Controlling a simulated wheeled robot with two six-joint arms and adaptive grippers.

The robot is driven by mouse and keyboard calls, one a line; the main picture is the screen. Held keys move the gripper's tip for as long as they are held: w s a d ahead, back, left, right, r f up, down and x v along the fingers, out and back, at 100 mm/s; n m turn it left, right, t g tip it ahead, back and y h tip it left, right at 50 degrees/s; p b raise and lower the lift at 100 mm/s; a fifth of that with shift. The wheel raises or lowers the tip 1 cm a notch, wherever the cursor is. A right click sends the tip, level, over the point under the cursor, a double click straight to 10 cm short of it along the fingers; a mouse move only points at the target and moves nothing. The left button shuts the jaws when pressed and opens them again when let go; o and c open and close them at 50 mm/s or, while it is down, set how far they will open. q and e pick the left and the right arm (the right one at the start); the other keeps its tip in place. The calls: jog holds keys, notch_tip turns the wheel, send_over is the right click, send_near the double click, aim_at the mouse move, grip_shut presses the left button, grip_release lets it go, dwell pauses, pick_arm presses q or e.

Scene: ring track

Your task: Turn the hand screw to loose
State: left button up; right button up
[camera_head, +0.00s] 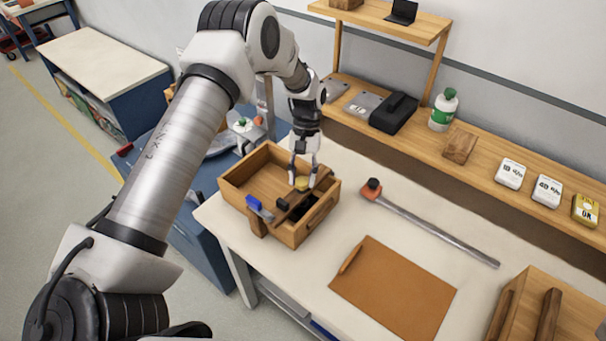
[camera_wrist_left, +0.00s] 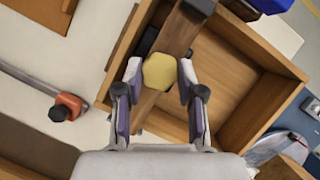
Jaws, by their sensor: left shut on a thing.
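The hand screw's yellow hexagonal knob (camera_wrist_left: 160,71) sits on a brown wooden bar (camera_wrist_left: 176,35) across the wooden box. The knob also shows in the head view (camera_head: 301,184). My left gripper (camera_head: 303,180) points down over the box and is shut on the knob. In the left wrist view its two fingertips (camera_wrist_left: 160,72) lie on opposite sides of the knob. The screw's shaft is hidden under the knob. My right gripper is in neither view.
The open wooden box (camera_head: 237,182) stands on the white table, with a blue-ended item (camera_head: 260,208) at its front. A long metal bar with an orange head (camera_head: 430,228) and a brown board (camera_head: 392,290) lie to its right. A shelf (camera_head: 480,150) runs behind.

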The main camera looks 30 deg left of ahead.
pick_arm(q)
jog(key=shift+s+f+n+h+p, duration=0.15)
jog(key=shift+n+h, duration=0.15)
jog(key=shift+n, duration=0.55)
jog(key=shift+s+n+h+p, duration=0.15)
jog(key=shift+n+h, duration=0.15)
jog(key=shift+n, duration=0.55)
jog(key=shift+t, duration=0.3)
jog(key=o, duration=1.1)
jog(key=shift+w, duration=0.1)
jog(key=shift+o, duration=0.2)
jog(key=v, duration=1.2)
